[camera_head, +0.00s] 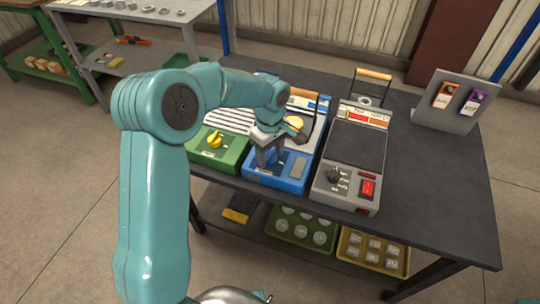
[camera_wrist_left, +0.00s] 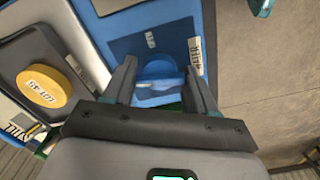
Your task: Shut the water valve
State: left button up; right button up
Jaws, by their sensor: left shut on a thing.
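A blue unit (camera_head: 262,179) stands at the table's front edge, between a green unit and a grey one. In the left wrist view its label reads WATER (camera_wrist_left: 195,55), and a blue valve knob (camera_wrist_left: 157,69) sticks up beside the label. My left gripper (camera_head: 268,160) reaches down over the blue unit. In the left wrist view its two fingers (camera_wrist_left: 160,80) stand on either side of the knob, shut on it. In the head view the gripper hides the knob. My right gripper is not in view.
The green unit (camera_head: 222,153) with a yellow knob (camera_head: 213,139) is on the left. The grey unit (camera_head: 348,180) with a black dial and red switch is on the right. A grey stand (camera_head: 452,113) holds two packets. The table's right side is clear.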

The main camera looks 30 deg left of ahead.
aim_at(270, 153)
pick_arm(q)
jog(key=shift+r+n+b, duration=0.1)
jog(key=shift+n+b, duration=0.35)
jog(key=shift+n, duration=0.65)
jog(key=o, duration=0.8)
notch_tip(270, 153, up, 16)
jog(key=shift+r+p, duration=0.2)
jog(key=shift+p, duration=1.05)
